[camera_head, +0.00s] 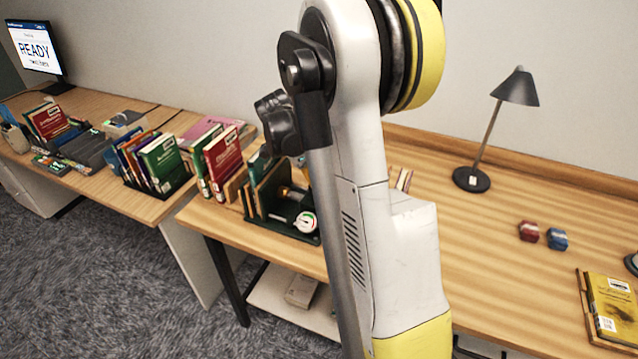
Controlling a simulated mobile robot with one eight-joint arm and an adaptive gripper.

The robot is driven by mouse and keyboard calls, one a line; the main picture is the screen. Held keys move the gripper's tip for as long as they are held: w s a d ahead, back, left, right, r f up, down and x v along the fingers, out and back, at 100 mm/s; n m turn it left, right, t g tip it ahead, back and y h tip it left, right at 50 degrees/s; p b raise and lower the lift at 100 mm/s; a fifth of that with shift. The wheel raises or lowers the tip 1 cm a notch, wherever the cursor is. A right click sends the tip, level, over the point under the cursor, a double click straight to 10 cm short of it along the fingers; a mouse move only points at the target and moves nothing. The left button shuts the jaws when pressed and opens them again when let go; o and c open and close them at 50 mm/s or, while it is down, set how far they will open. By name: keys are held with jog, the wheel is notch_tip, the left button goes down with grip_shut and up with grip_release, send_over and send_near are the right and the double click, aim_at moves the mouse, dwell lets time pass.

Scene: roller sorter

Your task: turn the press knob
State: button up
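A dark green device (262,226) stands on the right desk, left of my arm, with upright books or boards in it. On its front is a small round white knob or dial (306,222) with red and green marks. A brass-coloured part shows just behind it. I take this for the press knob, but it is too small to be sure. My white and yellow arm stands in front of the desk and hides what is right of the device. A dark part (278,122) beside my arm may be my gripper; its fingers cannot be made out. Nothing touches the knob.
Books (222,160) stand close left of the device. A rack of books (158,165) and a monitor (36,48) reading READY are on the left desk. A lamp (490,130), red and blue blocks (528,231) and a yellow book (611,305) are at right. The desk between is mostly clear.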

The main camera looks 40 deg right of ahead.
dwell(0.3)
jog(key=o, duration=1.2)
jog(key=v, duration=1.2)
jog(key=shift+d, duration=0.1)
